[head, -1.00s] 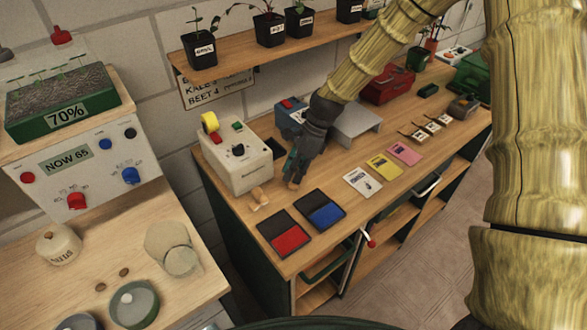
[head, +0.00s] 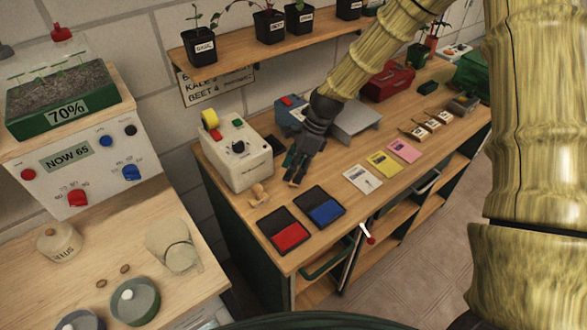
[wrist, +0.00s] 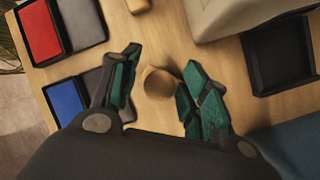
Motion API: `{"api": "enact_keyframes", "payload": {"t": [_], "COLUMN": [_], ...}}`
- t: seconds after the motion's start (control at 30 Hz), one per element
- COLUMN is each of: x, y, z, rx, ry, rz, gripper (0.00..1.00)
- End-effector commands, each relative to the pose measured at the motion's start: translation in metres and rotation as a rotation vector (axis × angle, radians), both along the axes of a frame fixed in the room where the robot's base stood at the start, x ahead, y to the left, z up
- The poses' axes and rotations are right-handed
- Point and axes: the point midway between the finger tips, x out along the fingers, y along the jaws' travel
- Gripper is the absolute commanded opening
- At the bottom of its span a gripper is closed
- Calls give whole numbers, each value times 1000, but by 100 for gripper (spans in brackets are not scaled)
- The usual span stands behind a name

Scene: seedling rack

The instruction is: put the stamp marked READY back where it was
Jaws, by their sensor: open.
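My gripper (head: 294,178) is low over the bench, behind the ink pads, with its fingers apart. In the wrist view, a round wooden stamp handle (wrist: 158,83) stands between the spread fingertips (wrist: 155,85). A gap shows on its left; the right finger is close to it, and I cannot tell if they touch. A second wooden stamp (head: 258,195) stands in front of the cream machine; its edge also shows at the top of the wrist view (wrist: 138,5). No READY marking is readable on either stamp.
A red ink pad (head: 288,236) and a blue ink pad (head: 326,213) lie in front of my gripper. The cream machine (head: 237,160) stands to the left. A black empty tray (wrist: 280,58) lies beside it. White, yellow and pink cards (head: 362,178) lie to the right.

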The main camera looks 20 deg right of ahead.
Motion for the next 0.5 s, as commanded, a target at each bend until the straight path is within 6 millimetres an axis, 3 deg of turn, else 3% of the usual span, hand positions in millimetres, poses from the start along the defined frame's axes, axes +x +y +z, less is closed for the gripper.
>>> {"api": "enact_keyframes", "payload": {"t": [0.5], "x": [5], "y": [-24], "z": [51], "rx": [-1], "ry": [-3], "rz": [0], "gripper": [46]}}
